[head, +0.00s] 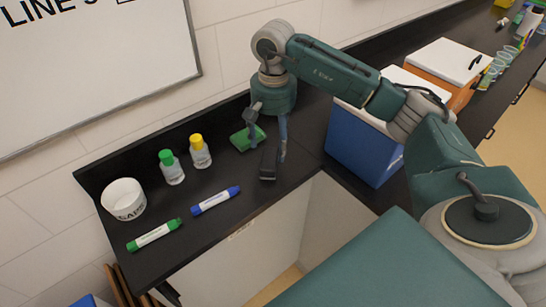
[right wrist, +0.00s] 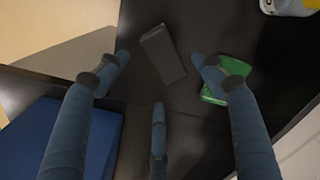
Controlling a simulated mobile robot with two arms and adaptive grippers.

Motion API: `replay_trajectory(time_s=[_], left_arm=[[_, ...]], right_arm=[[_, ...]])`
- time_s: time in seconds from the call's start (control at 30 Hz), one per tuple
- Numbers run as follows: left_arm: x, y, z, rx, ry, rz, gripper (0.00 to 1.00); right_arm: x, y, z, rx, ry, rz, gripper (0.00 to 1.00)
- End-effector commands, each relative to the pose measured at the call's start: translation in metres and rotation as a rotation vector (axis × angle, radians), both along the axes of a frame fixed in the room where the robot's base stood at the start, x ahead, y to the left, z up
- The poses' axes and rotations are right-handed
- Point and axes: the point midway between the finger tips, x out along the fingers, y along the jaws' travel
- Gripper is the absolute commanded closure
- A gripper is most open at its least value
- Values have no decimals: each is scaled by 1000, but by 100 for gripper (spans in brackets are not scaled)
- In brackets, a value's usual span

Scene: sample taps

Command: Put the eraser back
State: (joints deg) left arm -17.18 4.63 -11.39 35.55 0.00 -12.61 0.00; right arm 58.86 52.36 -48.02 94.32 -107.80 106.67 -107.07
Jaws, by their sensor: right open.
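The eraser, a dark grey block (head: 268,163), lies on the black counter near its front edge. In the right wrist view the eraser (right wrist: 163,54) lies tilted, just beyond and between the spread fingertips. My right gripper (head: 268,142) is open and empty, pointing down over the counter close to the eraser; I cannot tell whether a finger touches it. The gripper's fingers (right wrist: 159,75) stand apart in the right wrist view. My left gripper is not in view. A whiteboard (head: 95,55) with writing is on the wall at the upper left.
A green sponge-like block (head: 241,139) lies beside one finger. Blue (head: 215,200) and green (head: 154,234) markers, two capped bottles (head: 172,168) (head: 200,152) and a white cup (head: 124,201) stand or lie left. A blue box (head: 357,143) is right, with an orange one (head: 443,70) behind.

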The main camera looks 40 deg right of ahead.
Motion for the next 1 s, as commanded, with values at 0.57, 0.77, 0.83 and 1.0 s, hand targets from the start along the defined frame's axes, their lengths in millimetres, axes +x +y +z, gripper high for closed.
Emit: replay_trajectory(time_s=[0.57,0.77,0.83,1.0], left_arm=[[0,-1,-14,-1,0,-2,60],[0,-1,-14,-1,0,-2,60],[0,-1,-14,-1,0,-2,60],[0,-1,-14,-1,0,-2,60]], right_arm=[[-1,0,53,1,2,0,33],[0,0,53,1,2,0,33],[0,0,53,1,1,0,33],[0,0,53,1,1,0,33]])
